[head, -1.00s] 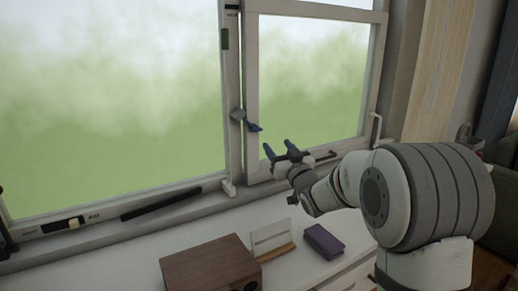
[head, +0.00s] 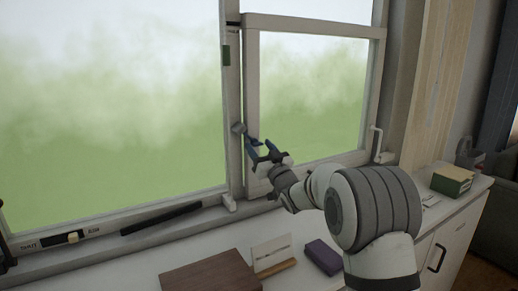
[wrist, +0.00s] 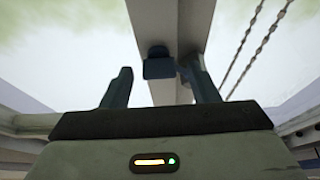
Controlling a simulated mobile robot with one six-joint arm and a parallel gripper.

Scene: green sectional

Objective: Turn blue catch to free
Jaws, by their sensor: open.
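The blue catch (wrist: 159,67) shows in the wrist view as a dark blue block on the pale window post, between the two fingers in the picture with gaps on both sides. In the head view, its grey mount (head: 239,128) is on the post between the panes, and the blue part is hard to separate from my left finger there. My gripper (head: 259,147) is open and empty, its fingers pointing up at the catch. It also shows in the wrist view (wrist: 158,72). I cannot tell if a finger touches the catch.
A white handle (head: 376,143) is on the right window frame. On the white counter below are a brown wooden box (head: 212,275), a card on a stand (head: 271,253) and a purple box (head: 323,256). A dark bar (head: 162,218) lies along the sill.

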